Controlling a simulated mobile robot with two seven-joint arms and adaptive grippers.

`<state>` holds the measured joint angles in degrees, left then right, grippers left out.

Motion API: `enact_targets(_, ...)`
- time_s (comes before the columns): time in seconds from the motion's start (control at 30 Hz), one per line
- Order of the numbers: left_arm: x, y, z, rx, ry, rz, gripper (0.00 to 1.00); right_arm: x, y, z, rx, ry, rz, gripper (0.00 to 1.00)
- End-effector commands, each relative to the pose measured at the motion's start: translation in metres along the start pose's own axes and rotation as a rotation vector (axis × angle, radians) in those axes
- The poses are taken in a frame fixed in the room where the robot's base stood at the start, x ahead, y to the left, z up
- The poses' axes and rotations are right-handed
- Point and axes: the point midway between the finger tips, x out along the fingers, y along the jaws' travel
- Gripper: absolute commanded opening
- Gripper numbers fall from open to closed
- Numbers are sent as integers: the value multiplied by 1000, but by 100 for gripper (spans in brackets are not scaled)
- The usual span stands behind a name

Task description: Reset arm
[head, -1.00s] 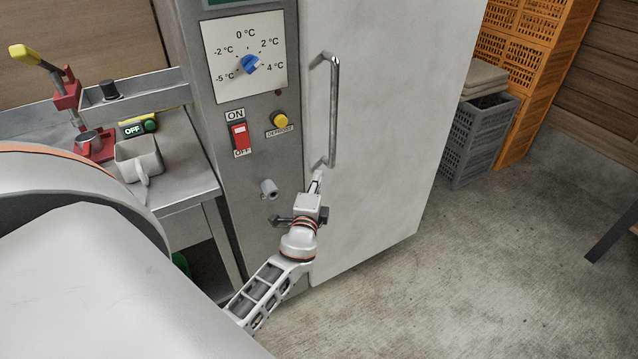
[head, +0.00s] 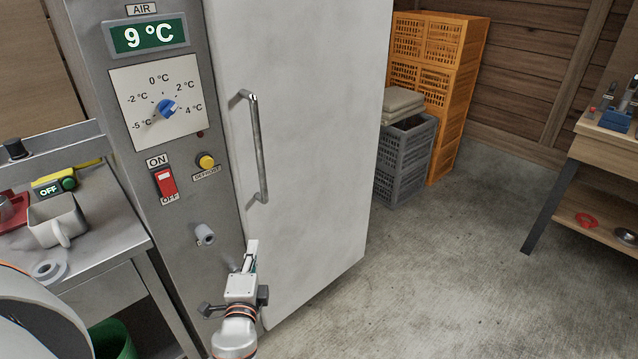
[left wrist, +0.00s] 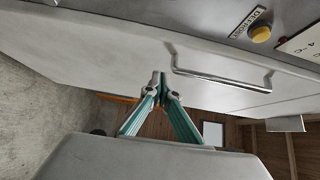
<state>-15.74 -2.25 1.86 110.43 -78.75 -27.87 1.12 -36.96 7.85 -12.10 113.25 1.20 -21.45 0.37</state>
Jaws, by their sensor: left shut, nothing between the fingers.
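My left gripper (head: 252,246) is in front of the lower part of a tall cabinet's white door (head: 310,130), below the door's metal handle (head: 258,150). In the left wrist view, the gripper's green-sided fingers (left wrist: 159,80) meet at their tips, shut and empty. The handle (left wrist: 222,80) shows there just beyond the tips and to the right; the fingers are not around it. My right gripper is in neither view.
The cabinet panel has a dial (head: 166,108), a red switch (head: 165,182) and a yellow button (head: 206,161). A workbench with a mug (head: 58,222) stands left. Grey crates (head: 404,165) and orange crates (head: 440,80) stand behind right. Another table (head: 560,195) is far right. The concrete floor between is open.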

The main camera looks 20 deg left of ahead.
Motion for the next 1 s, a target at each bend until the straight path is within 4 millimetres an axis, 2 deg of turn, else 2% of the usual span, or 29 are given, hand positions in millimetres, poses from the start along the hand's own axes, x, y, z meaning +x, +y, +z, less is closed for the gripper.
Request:
enact_targets(0.2, -4, 6, -2, -22, 10, 19, 0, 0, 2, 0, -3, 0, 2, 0)
enact_targets(0.27, -9, 16, -5, -59, 26, 49, 0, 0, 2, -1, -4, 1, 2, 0)
enact_targets(0.37, -27, 43, -14, -169, 66, 136, 0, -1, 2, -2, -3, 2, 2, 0)
enact_targets(0.57, -88, 111, -43, -481, 148, 395, 0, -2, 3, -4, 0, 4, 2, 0)
enact_targets(0.7, -144, 150, -64, -706, 173, 591, 0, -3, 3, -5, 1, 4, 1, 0)
enact_targets(0.9, -216, 181, -86, -974, 160, 826, 0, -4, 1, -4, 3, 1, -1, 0)
enact_targets(1.0, -238, 188, -92, -1056, 146, 896, 0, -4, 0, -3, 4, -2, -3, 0)
